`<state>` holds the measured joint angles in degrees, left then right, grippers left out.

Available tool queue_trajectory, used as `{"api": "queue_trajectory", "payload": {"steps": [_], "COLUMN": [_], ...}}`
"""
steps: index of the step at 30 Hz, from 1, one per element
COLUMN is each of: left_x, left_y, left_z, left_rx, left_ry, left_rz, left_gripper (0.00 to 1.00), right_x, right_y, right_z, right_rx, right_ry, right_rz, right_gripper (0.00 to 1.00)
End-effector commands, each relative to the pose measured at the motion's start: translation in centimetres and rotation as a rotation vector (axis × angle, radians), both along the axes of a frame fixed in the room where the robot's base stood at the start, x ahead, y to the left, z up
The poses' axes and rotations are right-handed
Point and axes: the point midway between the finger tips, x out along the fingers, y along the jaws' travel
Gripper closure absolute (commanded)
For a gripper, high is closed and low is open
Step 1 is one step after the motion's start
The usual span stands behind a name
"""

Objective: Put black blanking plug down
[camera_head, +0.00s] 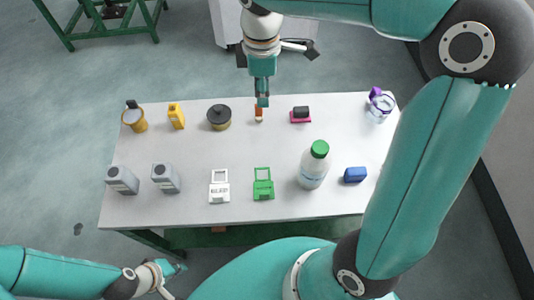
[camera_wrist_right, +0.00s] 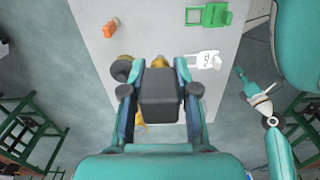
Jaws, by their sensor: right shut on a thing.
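My right gripper (camera_head: 262,98) points down over the back of the table in the head view. In the right wrist view it is shut on a dark, blocky thing (camera_wrist_right: 158,88), which looks like the black blanking plug. The block fills the space between the two fingers; in the head view it cannot be told apart from the gripper. The white table (camera_head: 240,146) lies below, and I cannot tell the exact height above it. My left gripper (camera_head: 172,268) is off the table's front left; whether it is open is unclear.
A black round-topped thing (camera_head: 219,117), an orange piece (camera_head: 258,113) and a pink-and-black piece (camera_head: 300,115) stand along the back. The middle is clear.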

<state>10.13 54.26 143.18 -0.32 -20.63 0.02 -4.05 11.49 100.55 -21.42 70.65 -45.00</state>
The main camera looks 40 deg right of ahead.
Motion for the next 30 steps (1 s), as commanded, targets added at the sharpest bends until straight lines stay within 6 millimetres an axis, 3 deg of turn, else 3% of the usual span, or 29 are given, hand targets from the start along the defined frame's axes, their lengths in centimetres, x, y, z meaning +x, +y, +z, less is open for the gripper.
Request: {"api": "queue_trajectory", "payload": {"steps": [5, 18, 30], "left_x": [0.0, 0.0, 0.0], "left_y": [0.0, 0.0, 0.0], "left_z": [-0.7, -1.8, -2.3], "left_rx": [0.0, 0.0, 0.0], "left_ry": [-0.001, -0.001, -0.001], "left_rz": [0.0, 0.0, 0.0], "left_gripper": [1.0, 1.0, 1.0], "right_x": [-0.4, -0.4, -0.3], "right_y": [-0.2, -0.1, -0.1], "right_z": [-2.2, -13.3, -17.4], "right_rx": [0.001, 0.001, 0.001], "right_ry": [0.005, 0.007, 0.004], "right_rz": [0.035, 0.033, 0.033], "right_gripper": [1.0, 1.0, 1.0]}}
